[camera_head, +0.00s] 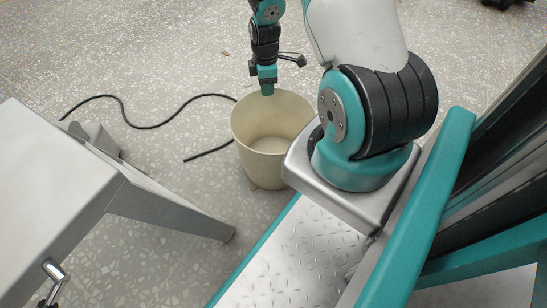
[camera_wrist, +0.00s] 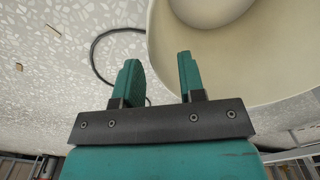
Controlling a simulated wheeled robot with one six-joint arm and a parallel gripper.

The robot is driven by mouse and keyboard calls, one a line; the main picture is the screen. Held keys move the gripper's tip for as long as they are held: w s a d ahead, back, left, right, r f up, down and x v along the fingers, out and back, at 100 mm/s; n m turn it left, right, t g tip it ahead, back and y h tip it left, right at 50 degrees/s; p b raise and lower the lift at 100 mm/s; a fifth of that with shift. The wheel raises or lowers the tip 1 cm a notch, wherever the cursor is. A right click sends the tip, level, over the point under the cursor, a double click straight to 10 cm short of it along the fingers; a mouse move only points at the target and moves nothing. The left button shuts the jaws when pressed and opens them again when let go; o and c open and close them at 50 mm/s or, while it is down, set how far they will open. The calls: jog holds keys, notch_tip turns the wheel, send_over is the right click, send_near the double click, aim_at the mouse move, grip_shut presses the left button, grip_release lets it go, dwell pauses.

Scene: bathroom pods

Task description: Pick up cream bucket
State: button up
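The cream bucket (camera_head: 268,140) stands upright on the speckled floor and looks empty inside. My arm partly covers its right edge in the head view. My gripper (camera_head: 267,90) is at the far rim of the bucket, pointing down. In the wrist view my gripper (camera_wrist: 158,75) is open, with two teal fingers apart. The bucket (camera_wrist: 220,70) fills the upper right there, and its rim curves past the right finger. The right finger overlaps the bucket in the picture, and the left finger is over the floor outside it. I cannot tell whether either finger touches the rim.
A grey table or bench (camera_head: 60,190) with a slanted leg stands at the left. Open speckled floor (camera_head: 150,50) lies beyond the bucket.

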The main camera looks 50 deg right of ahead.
aim_at(267, 102)
jog(key=f+b, duration=0.4)
jog(key=shift+s+f, duration=0.2)
jog(key=shift+f, duration=0.2)
jog(key=shift+f, duration=0.3)
jog(key=shift+c, duration=0.5)
grip_shut()
dwell(1.0)
